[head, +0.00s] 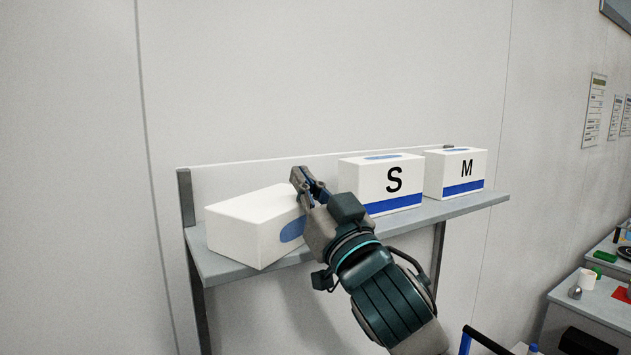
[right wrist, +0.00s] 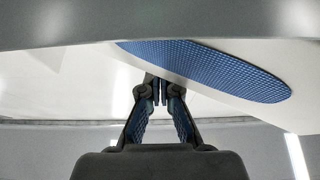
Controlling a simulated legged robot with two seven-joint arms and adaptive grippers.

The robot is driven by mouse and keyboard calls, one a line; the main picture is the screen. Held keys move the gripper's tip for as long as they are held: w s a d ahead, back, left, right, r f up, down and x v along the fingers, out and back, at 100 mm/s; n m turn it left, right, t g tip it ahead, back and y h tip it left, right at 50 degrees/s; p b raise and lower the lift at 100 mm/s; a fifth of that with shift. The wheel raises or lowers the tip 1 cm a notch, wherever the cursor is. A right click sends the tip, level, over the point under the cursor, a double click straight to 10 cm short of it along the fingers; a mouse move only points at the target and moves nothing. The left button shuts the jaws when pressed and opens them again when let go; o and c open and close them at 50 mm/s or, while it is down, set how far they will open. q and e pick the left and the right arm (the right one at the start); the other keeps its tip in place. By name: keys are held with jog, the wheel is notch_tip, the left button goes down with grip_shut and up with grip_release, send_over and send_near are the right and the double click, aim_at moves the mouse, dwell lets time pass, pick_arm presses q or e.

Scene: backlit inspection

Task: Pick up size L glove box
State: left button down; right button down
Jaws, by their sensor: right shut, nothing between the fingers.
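A white box (head: 250,224) with a blue oval sits at the left end of the shelf, turned askew to the other boxes. Its oval faces right, towards my gripper, and no letter shows on its visible faces. My right gripper (head: 301,178) is at this box's right end, shut and empty. In the right wrist view the shut fingertips (right wrist: 156,88) lie just below the blue oval (right wrist: 215,68) on the white box face; I cannot tell whether they touch it. My left gripper is out of view.
The S box (head: 375,187) stands upright just right of my gripper, and the M box (head: 458,174) stands beyond it. The grey shelf (head: 495,199) is narrow, with a wall behind. A bench (head: 603,303) with small items is at the lower right.

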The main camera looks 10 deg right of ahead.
jog(key=shift+w+a, duration=0.45)
jog(key=shift+w, duration=0.3)
jog(key=shift+w+p, duration=0.9)
jog(key=shift+w, duration=0.3)
jog(key=shift+d+r, duration=0.1)
jog(key=shift+d, duration=0.1)
jog(key=shift+s+r, duration=0.15)
jog(key=shift+s, duration=0.05)
jog(key=shift+r, duration=0.1)
